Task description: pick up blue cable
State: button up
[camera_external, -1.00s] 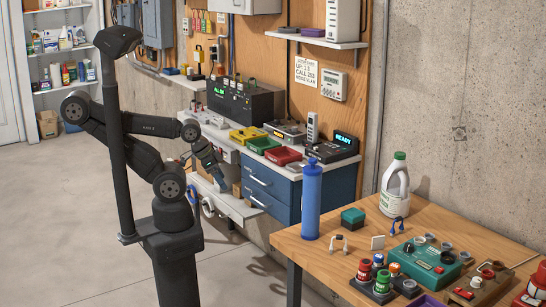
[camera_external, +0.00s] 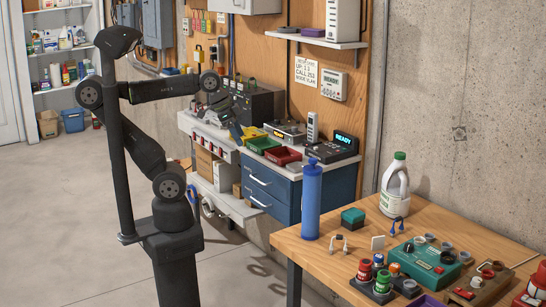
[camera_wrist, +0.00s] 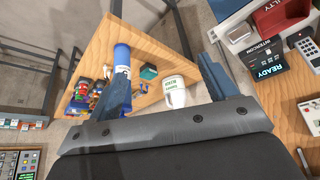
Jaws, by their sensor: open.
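A small arched blue cable (camera_external: 398,226) stands on the wooden table (camera_external: 452,219) at the right of the external view, close in front of the white jug (camera_external: 395,187). My gripper (camera_external: 236,131) is far to the left of it, up by the wall bench. In the wrist view my gripper (camera_wrist: 166,84) shows two spread blue-grey fingers with nothing between them. The wooden table (camera_wrist: 97,57) and white jug (camera_wrist: 173,93) are in the distance there.
A tall blue cylinder (camera_external: 311,200) and a teal box (camera_external: 352,218) stand left of the cable. A teal control box (camera_external: 425,262) is in front of it. Red and green bins (camera_external: 282,156) and devices crowd the wall bench. The floor between is clear.

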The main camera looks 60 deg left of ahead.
jog(key=w+d+r+m, duration=0.3)
jog(key=w+d+r, duration=0.2)
jog(key=w+d, duration=0.3)
jog(key=m+g+h, duration=0.2)
jog(key=m+g, duration=0.3)
jog(key=m, duration=0.4)
send_over(398, 236)
jog(key=a, duration=0.4)
jog(key=f, duration=2.6)
jog(key=shift+d+f, duration=0.25)
jog(key=shift+f, duration=0.1)
jog(key=shift+t, duration=0.3)
jog(key=shift+x, duration=3.1)
jog(key=c, duration=1.1)
